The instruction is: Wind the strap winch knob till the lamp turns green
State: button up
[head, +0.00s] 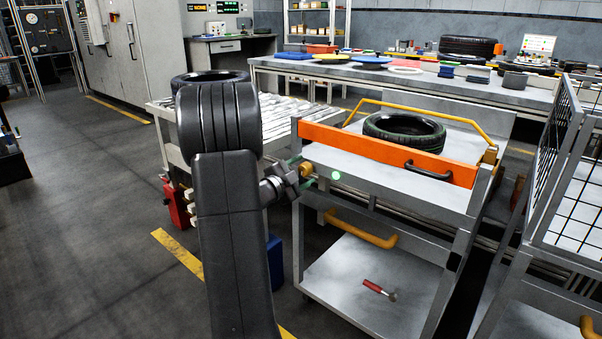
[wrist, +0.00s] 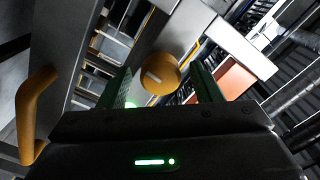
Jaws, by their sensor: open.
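The winch knob (head: 306,170) is a small yellow-orange round knob at the left end of the cart's front. It also shows in the wrist view (wrist: 159,75), with a pale mark on its face. My gripper (head: 302,172) is at the knob. In the wrist view its green fingers (wrist: 163,69) are open, one on each side of the knob; I cannot tell whether they touch it. The lamp (head: 336,176) glows green just right of the knob. A wide orange band (head: 350,143), perhaps the strap, runs along the cart's front, before a black tyre (head: 380,122).
The grey cart (head: 440,205) has a yellow rail (head: 430,110), a black handle (head: 428,171) and a red-handled hammer (head: 373,286) on its lower shelf. A mesh cage (head: 578,170) stands close on the right. Open floor (head: 90,220) lies to the left.

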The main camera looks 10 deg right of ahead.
jog(key=p+v, duration=0.3)
jog(key=v, duration=1)
jog(key=shift+s+a, duration=0.25)
jog(key=shift+a, duration=0.05)
jog(key=b+x, duration=0.3)
jog(key=x, duration=1)
jog(key=shift+w+d, duration=0.3)
jog(key=shift+d, duration=0.1)
jog(key=shift+a, duration=0.1)
